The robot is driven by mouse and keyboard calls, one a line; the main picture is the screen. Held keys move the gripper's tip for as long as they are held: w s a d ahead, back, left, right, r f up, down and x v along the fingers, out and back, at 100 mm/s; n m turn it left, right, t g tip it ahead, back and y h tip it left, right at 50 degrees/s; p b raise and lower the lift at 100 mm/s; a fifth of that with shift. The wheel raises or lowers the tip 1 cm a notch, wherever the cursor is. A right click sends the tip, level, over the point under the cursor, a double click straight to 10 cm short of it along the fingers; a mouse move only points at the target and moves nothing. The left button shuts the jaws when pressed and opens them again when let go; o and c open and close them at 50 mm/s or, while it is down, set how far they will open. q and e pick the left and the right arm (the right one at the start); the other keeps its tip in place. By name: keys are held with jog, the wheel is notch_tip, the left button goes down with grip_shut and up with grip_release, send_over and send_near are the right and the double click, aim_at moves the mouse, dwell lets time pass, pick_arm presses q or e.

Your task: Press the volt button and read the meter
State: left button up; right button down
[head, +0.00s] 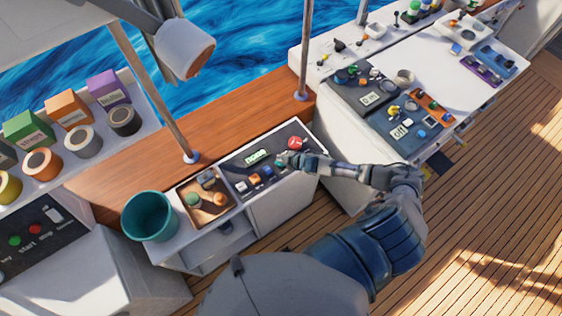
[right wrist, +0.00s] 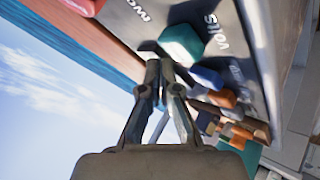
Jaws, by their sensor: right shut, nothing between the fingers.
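The meter panel (head: 270,158) is a dark slab on the white counter, with a small lit display (head: 256,157) whose characters are too small to read surely. A teal button (right wrist: 181,44) sits beside the word "volts" (right wrist: 216,32) in the right wrist view. In the head view it is mostly hidden by my right gripper (head: 287,160). The closed, empty fingertips (right wrist: 160,72) are right by the teal button's edge; I cannot tell whether they touch it. A red button (head: 295,143) lies just beyond the gripper. My left gripper is out of view.
Orange, blue and white buttons (head: 254,178) line the panel's near edge. A wooden tray (head: 207,214) with coloured pieces and a teal bucket (head: 150,216) stand to the left. A metal post (head: 303,50) rises behind. Another control counter (head: 440,70) is at the right.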

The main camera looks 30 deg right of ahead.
jog(key=shift+a, duration=0.2)
jog(key=shift+a+f, duration=0.1)
jog(key=shift+f, duration=0.15)
jog(key=shift+f, duration=0.1)
dwell(0.4)
jog(key=shift+s+f+b, duration=0.1)
jog(key=shift+f+b, duration=0.45)
jog(key=shift+f, duration=0.3)
dwell(0.5)
dwell(0.4)
jog(key=shift+r+p, duration=1.25)
jog(key=shift+p, duration=0.05)
